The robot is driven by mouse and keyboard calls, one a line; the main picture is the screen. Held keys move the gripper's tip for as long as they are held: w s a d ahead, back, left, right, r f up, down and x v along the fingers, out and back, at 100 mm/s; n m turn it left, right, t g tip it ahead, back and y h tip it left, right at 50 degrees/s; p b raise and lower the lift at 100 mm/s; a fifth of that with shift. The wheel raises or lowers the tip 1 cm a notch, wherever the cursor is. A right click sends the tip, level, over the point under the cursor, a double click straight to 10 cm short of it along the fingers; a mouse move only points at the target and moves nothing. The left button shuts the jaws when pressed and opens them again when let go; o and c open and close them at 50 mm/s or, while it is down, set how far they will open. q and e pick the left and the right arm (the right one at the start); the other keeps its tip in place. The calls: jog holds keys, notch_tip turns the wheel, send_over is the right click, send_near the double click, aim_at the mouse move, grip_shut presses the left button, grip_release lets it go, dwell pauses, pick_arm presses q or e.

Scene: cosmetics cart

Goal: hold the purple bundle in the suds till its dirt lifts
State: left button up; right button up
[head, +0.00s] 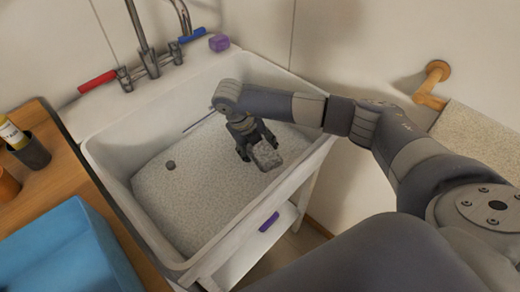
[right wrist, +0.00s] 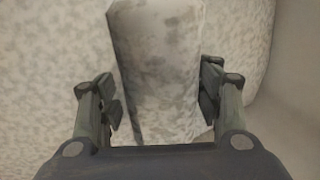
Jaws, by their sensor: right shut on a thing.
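My right gripper (head: 256,148) is in the right part of the white sink (head: 108,155), pointing down. It is shut on a mottled grey-white bundle (head: 267,157), which also shows between the fingers in the right wrist view (right wrist: 160,75). No purple shows on this bundle. It is at the speckled, pale suds (head: 195,195); how deep it sits I cannot tell. A small purple block (head: 219,42) rests on the sink's back rim, and another purple item (head: 269,221) is low at the sink's front. My left gripper is out of view.
A small dark round thing (head: 170,165) and a thin rod (head: 200,121) are in the sink. The tap (head: 146,50) has red and blue handles. A blue bin (head: 70,250) and dark cup (head: 31,152) stand on the wooden counter at left. A wooden rail (head: 430,95) is at right.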

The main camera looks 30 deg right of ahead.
jog(key=shift+s+a+f, duration=0.1)
jog(key=shift+a, duration=0.1)
jog(key=shift+d, duration=0.4)
jog(key=shift+a, duration=0.4)
dwell(0.4)
jog(key=shift+d, duration=0.15)
jog(key=shift+w+d, duration=0.2)
jog(key=shift+d, duration=0.1)
jog(key=shift+s+a, duration=0.15)
jog(key=shift+a, duration=0.3)
jog(key=shift+d, duration=0.25)
dwell(0.4)
jog(key=shift+d+b, duration=0.2)
jog(key=shift+b, duration=0.1)
jog(key=shift+a, duration=0.45)
